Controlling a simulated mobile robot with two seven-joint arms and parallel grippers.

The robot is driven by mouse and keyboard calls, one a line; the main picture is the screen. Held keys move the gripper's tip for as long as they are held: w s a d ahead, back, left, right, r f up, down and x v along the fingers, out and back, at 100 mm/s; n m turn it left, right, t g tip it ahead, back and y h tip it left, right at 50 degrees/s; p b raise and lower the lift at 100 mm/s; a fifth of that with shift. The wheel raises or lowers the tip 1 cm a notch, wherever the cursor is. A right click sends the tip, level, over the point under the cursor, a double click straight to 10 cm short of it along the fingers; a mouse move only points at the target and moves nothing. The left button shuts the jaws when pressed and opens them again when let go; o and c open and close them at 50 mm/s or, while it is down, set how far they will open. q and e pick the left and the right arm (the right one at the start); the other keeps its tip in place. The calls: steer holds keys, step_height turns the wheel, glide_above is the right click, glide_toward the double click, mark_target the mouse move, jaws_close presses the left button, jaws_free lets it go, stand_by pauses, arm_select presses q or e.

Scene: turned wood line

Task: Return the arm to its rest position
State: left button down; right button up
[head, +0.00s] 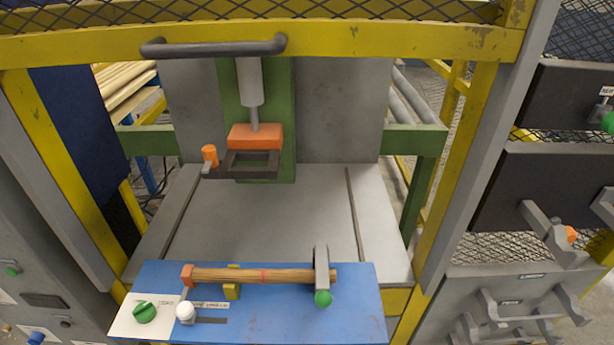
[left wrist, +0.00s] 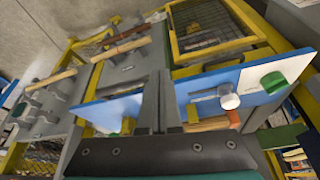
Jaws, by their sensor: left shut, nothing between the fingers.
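My left gripper (left wrist: 158,100) shows in the left wrist view, its two dark fingers pointing up the picture. It is shut with nothing between the fingers. Behind the fingers is the blue panel (left wrist: 110,112) with a turned wooden rod (left wrist: 207,125). I cannot judge the gap between the fingers and the panel. Neither arm nor gripper shows in the head view, and my right gripper is in neither view.
In the head view, the blue panel (head: 355,295) carries the wooden rod (head: 250,275), a green knob (head: 144,312) and a white ball knob (head: 185,311). A yellow crossbar (head: 360,42) spans above. Racks with grey brackets (head: 545,235) stand right. The grey table (head: 270,215) is mostly bare.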

arm_select(q)
steer(key=s+a+f+g+b, duration=0.1)
steer(key=s+f+b, duration=0.2)
steer(key=f, duration=1.2)
steer(key=s+a+f+g+b, duration=0.1)
steer(key=s+f+b, duration=0.15)
steer(key=f, duration=1.35)
steer(key=s+a+f+g+y+b, duration=0.1)
steer(key=s+f+b, duration=0.3)
steer(key=s+f, duration=1)
steer(key=shift+s+a+f+n, duration=0.25)
steer(key=shift+a+f+n, duration=0.05)
steer(key=shift+a+f, duration=0.5)
